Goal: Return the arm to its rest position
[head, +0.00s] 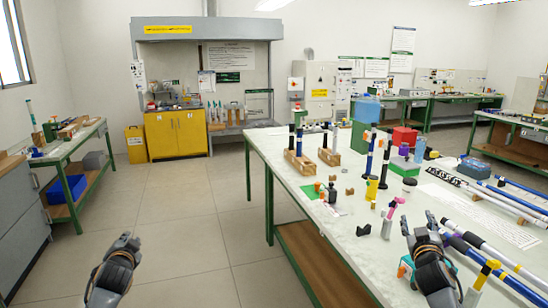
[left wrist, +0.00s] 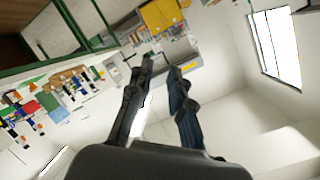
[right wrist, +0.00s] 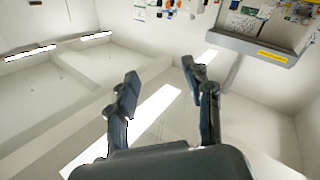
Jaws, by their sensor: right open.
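My left gripper (head: 127,243) hangs over the bare floor at the lower left of the head view, left of the long workbench. In the left wrist view (left wrist: 162,68) its fingertips stand apart, with nothing between them. My right gripper (head: 419,222) is over the near right part of the workbench (head: 262,150) in the head view. In the right wrist view (right wrist: 160,75) its fingers are spread wide and empty. Both wrist cameras see the room tilted, with walls and ceiling behind the fingers.
Blue and white rods (head: 500,254) lie on the bench by my right gripper. Small bottles and a pink-topped tool (head: 390,215) stand close to its left. A side table (head: 70,160) is at the left and a yellow cabinet (head: 176,134) at the back. The floor between is clear.

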